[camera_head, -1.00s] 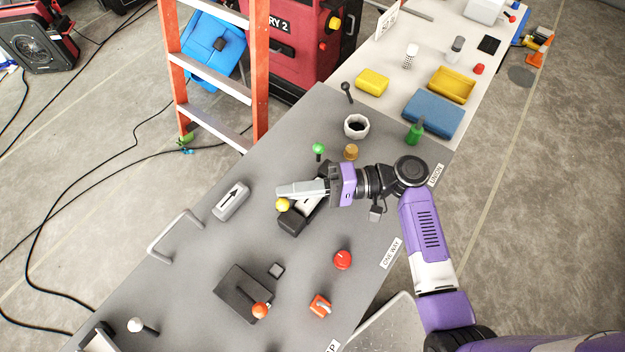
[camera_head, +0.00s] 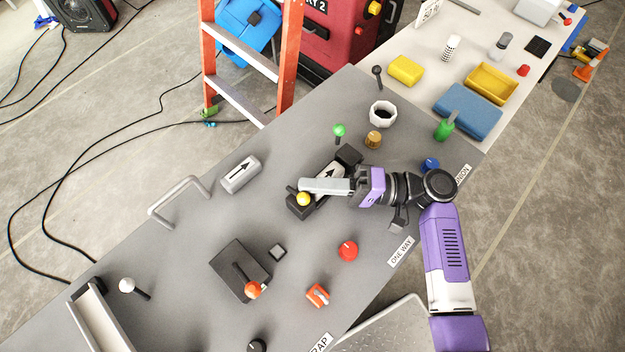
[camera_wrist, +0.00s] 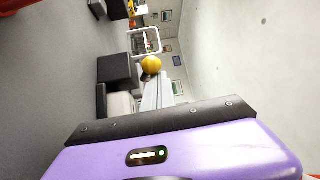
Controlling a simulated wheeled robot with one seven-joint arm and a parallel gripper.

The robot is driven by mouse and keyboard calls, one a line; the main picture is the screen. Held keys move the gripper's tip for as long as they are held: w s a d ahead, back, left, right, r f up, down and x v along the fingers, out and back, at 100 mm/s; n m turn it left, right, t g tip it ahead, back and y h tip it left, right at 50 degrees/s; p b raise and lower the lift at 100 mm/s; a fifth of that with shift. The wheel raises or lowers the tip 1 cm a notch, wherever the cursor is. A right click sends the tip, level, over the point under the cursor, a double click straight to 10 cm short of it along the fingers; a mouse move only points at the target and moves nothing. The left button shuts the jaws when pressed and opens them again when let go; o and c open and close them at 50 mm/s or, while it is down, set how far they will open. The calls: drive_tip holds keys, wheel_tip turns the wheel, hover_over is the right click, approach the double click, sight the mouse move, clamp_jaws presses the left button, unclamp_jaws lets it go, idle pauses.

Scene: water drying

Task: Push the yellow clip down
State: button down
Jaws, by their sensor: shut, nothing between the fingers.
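The yellow clip shows as a round yellow knob (camera_head: 303,199) at the near-left end of a dark fixture (camera_head: 298,208) with a white arrow plate, on the grey table. My gripper (camera_head: 304,186) is shut, its grey fingers pointing left, with the tips right by the yellow knob. In the wrist view the yellow knob (camera_wrist: 151,65) sits just past the fingertips (camera_wrist: 158,80), beside the dark block (camera_wrist: 117,69). Whether the tips touch the knob, I cannot tell. Part of the fixture is hidden under my gripper.
A green knob (camera_head: 339,130), a brown knob (camera_head: 373,140) and a white cup (camera_head: 383,113) stand behind the fixture. A grey arrow block (camera_head: 240,174) lies to the left. A red knob (camera_head: 348,251) and an orange-tipped lever (camera_head: 253,289) are nearer.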

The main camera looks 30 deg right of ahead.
drive_tip(key=shift+d+f, duration=0.1)
idle(0.6)
drive_tip(key=shift+s+d, duration=0.2)
drive_tip(key=shift+d, duration=0.15)
drive_tip(key=b+v, duration=0.1)
drive_tip(key=v, duration=0.6)
drive_tip(key=shift+b, duration=0.4)
drive_tip(key=shift+a, duration=0.1)
